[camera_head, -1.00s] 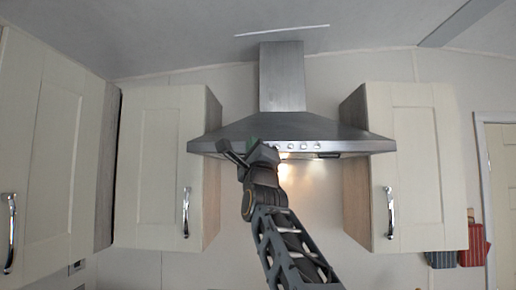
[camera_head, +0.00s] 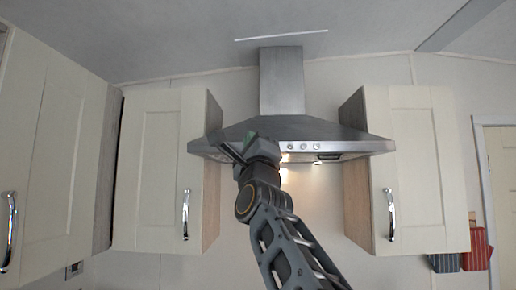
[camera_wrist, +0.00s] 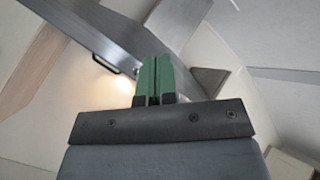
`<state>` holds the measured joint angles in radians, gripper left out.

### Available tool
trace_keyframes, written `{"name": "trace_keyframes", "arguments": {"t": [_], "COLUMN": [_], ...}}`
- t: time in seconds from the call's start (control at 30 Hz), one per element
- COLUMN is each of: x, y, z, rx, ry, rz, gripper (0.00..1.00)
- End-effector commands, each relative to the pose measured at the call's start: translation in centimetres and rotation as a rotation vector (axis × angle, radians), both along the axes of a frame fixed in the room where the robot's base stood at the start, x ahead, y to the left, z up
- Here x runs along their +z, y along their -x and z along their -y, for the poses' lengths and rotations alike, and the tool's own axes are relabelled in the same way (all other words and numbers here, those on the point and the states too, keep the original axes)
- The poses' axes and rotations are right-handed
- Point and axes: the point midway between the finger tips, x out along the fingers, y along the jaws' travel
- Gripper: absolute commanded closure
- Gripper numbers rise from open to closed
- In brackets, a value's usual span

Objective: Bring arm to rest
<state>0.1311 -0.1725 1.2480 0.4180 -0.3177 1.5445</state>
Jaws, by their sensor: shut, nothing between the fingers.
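My gripper (camera_head: 232,145) is raised in front of the cooker hood (camera_head: 300,130), at its left part, in the head view. My arm reaches up to it from the bottom of the picture. In the wrist view the two green fingers of my gripper (camera_wrist: 153,82) stand side by side, shut with nothing between them. Behind them the metal hood (camera_wrist: 85,35) crosses at a slant with its lamp lit. Whether the gripper touches the hood cannot be told; it hides part of the hood's front edge.
Cream wall cupboards stand on both sides of the hood, a left one (camera_head: 150,165) and a right one (camera_head: 415,165), with metal handles. A tall cupboard (camera_head: 50,150) is at the far left.

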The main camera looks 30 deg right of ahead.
Motion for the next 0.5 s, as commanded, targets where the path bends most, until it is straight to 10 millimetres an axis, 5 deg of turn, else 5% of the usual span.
{"name": "trace_keyframes", "arguments": {"t": [0.5], "x": [-0.8], "y": [-0.91], "z": [-0.35], "rx": [-0.089], "ry": [0.122], "rz": [-0.097], "gripper": [1.0]}}
